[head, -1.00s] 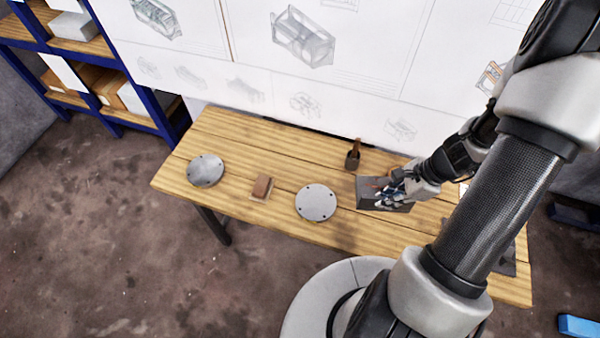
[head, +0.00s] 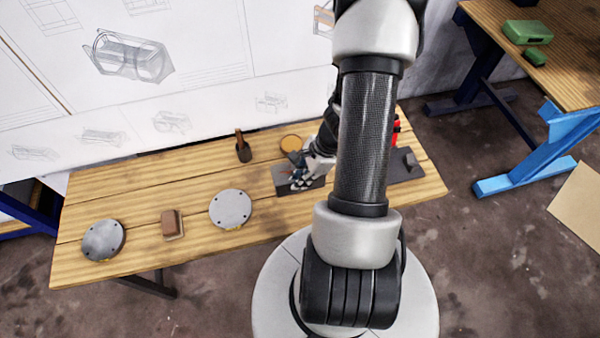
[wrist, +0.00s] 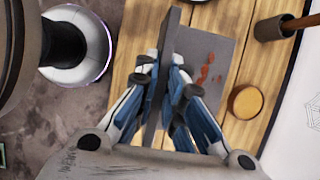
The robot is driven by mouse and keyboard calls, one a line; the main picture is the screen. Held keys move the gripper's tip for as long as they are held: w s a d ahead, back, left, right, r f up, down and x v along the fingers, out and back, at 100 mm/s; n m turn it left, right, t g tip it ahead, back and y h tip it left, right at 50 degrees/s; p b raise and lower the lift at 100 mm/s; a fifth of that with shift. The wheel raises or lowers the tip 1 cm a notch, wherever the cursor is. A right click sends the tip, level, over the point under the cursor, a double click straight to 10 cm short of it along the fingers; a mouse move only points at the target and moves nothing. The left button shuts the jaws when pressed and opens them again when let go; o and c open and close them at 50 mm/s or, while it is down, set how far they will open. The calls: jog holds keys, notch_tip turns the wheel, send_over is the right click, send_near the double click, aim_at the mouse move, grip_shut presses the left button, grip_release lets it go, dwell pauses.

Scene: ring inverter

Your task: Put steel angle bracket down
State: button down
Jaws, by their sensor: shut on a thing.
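The steel angle bracket (head: 284,181) is grey with rusty red spots, over the middle-right part of the wooden workbench. My gripper (head: 302,178) is shut on it. In the wrist view one leg of the bracket (wrist: 170,60) stands edge-on between the fingers of my gripper (wrist: 166,95). A wide grey face with rust spots (wrist: 208,68) lies to the right of that leg and looks like the other leg. I cannot tell whether the bracket touches the bench top. My arm hides part of the bench to the right.
On the workbench (head: 140,195) are two round metal flanges (head: 230,209) (head: 102,240), a brown block (head: 172,223), a dark pot with a handle (head: 243,150) and an orange-yellow disc (head: 291,143). A dark plate with a grey block (head: 410,160) is at the right end.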

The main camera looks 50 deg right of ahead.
jog(key=shift+f+b, duration=2.45)
jog(key=shift+f, duration=3.4)
jog(key=shift+f, duration=0.2)
jog(key=c, duration=1.7)
grip_release()
jog(key=shift+r, duration=0.1)
